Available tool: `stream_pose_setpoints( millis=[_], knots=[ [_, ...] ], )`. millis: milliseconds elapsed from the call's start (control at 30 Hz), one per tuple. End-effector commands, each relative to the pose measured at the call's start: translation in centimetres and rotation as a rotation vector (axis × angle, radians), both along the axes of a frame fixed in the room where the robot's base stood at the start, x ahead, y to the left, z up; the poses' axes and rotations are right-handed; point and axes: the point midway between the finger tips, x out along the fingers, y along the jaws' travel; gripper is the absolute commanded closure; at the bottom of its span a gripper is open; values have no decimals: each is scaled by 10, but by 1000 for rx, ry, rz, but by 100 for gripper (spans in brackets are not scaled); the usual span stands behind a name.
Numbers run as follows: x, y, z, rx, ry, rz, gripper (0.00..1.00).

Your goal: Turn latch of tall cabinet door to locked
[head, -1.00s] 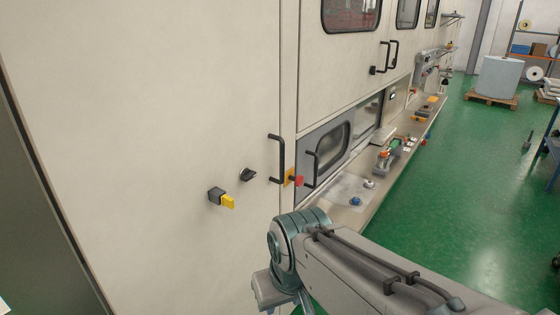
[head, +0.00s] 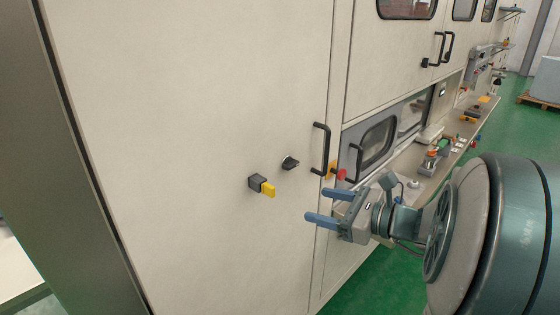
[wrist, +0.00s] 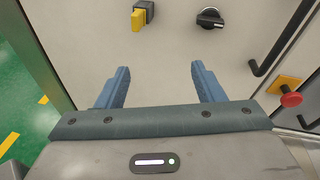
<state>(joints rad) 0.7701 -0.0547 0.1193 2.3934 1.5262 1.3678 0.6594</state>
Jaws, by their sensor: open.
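The tall cabinet door (head: 200,110) is a large cream panel. Its black turn latch (head: 290,163) sits left of the black door handle (head: 321,149); in the wrist view the latch (wrist: 210,17) shows a wing lying roughly crosswise. A dark block with a yellow tab (head: 262,185) is to the latch's lower left. My gripper (head: 313,204) is open and empty, below and a little right of the latch, apart from it. In the wrist view my blue fingers (wrist: 160,70) point towards the door, with the latch beyond the right fingertip.
A red button on a yellow plate (head: 339,172) is right of the handle, close to my gripper. A lower windowed door (head: 374,143) and a ledge with small parts (head: 432,160) lie further right. Green floor (head: 355,280) is open below.

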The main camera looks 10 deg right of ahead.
Motion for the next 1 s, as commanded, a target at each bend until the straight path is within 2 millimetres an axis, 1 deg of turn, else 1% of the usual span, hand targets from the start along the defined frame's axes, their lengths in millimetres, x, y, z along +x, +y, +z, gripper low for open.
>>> stream_pose_setpoints(
  millis=[33,100,200,300,367,467,800,1000],
  knots=[
    [7,-17,3,71,-4,-61,38],
    [13,-33,10,148,-14,-121,38],
    [18,-47,16,215,-25,-172,38],
    [23,-50,19,240,-30,-187,38],
    [29,-47,19,242,-31,-189,38],
    [41,-37,20,241,-30,-186,38],
    [99,6,20,240,-29,-185,38],
    [123,22,19,238,-30,-187,38]
  ],
)
